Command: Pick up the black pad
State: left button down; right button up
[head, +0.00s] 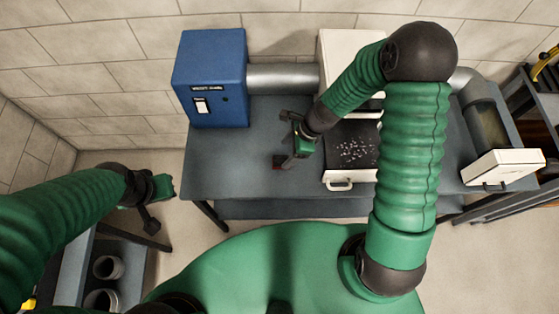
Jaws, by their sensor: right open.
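A flat black pad-like surface (352,150) scattered with pale specks lies in the open white drawer (340,187) on the bench. My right gripper (289,160) is open, just left of this drawer and over the front part of the bench top. A small dark item with a reddish part (278,162) shows at its fingertips; I cannot tell whether it is part of the gripper or a separate thing. My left gripper (158,198) is off the bench's left end, over the floor side; its jaws are too unclear to read.
A blue box (210,80) stands at the bench's back left, joined to a silver duct (282,78). A white cabinet (345,45) stands behind the drawer. A clear-sided duct section with a white flap (502,167) is at right. A shelf holds grey cylinders (107,267) at lower left.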

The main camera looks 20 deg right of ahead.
aim_at(285, 157)
jog(key=shift+w+a+f, duration=0.1)
jog(key=shift+w+f, duration=0.05)
jog(key=shift+f, duration=0.3)
jog(key=shift+w+a+f, duration=0.1)
jog(key=shift+w+f, duration=0.05)
jog(key=shift+f, duration=0.25)
jog(key=shift+w+d+f, duration=0.1)
jog(key=shift+f, duration=0.25)
jog(key=x, duration=0.3)
jog(key=shift+s+d+f, duration=0.15)
jog(key=shift+s+f, duration=0.05)
jog(key=shift+f, duration=0.15)
jog(key=shift+w+f, duration=0.1)
jog(key=shift+f, duration=0.2)
jog(key=shift+w+a+f, duration=0.1)
jog(key=shift+w+a, duration=0.1)
jog(key=shift+a, duration=0.2)
jog(key=shift+s+a, duration=0.1)
jog(key=c, duration=0.4)
jog(key=shift+d, duration=0.25)
grip_shut()
pick_arm(q)
jog(key=shift+d+f, duration=0.2)
jog(key=shift+d, duration=0.2)
pick_arm(e)
jog(key=shift+a, duration=0.1)
